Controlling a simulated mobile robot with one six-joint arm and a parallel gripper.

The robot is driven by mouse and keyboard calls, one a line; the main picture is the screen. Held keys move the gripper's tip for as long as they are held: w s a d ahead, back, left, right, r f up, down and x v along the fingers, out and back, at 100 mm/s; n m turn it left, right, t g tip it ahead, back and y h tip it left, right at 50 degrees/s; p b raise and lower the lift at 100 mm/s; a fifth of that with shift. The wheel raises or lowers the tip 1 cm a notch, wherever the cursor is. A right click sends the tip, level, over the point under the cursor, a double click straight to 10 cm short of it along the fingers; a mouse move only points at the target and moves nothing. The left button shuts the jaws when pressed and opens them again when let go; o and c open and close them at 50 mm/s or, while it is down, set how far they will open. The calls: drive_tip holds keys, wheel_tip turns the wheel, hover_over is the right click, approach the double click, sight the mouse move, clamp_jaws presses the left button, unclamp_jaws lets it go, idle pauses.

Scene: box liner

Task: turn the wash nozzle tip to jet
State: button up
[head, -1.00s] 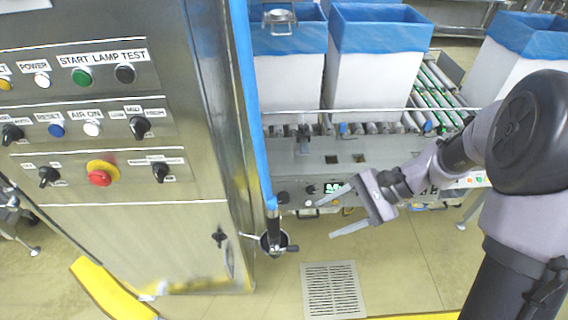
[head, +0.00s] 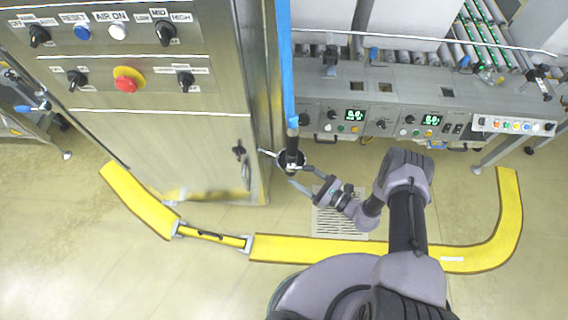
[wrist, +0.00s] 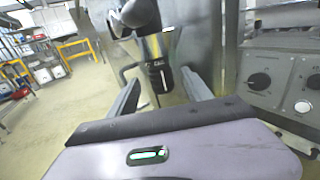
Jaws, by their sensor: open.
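The wash nozzle (head: 291,158) is dark and hangs at the lower end of the blue hose (head: 287,60), beside the right edge of the steel cabinet, at a ring-like holder. My gripper (head: 297,176) is open and reaches it from the lower right, with its fingertips close to the nozzle. In the wrist view, a dark cylinder (wrist: 160,78) with small pale marking, likely the nozzle tip, shows between the open fingers (wrist: 160,90). A rounded black part (wrist: 136,14) hangs above. The marking is too small to read. I cannot tell whether a finger touches the tip.
The steel cabinet (head: 170,130) with knobs and a red stop button stands close on the left. A conveyor control panel (head: 390,100) lies behind, and shows at the right in the wrist view. A floor grate (head: 335,222) and yellow floor guard (head: 310,250) lie below.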

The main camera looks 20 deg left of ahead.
drive_tip(key=b+x, duration=0.1)
drive_tip(key=x, duration=0.6)
drive_tip(key=shift+w+a, duration=0.1)
drive_tip(key=shift+a, duration=0.25)
clamp_jaws()
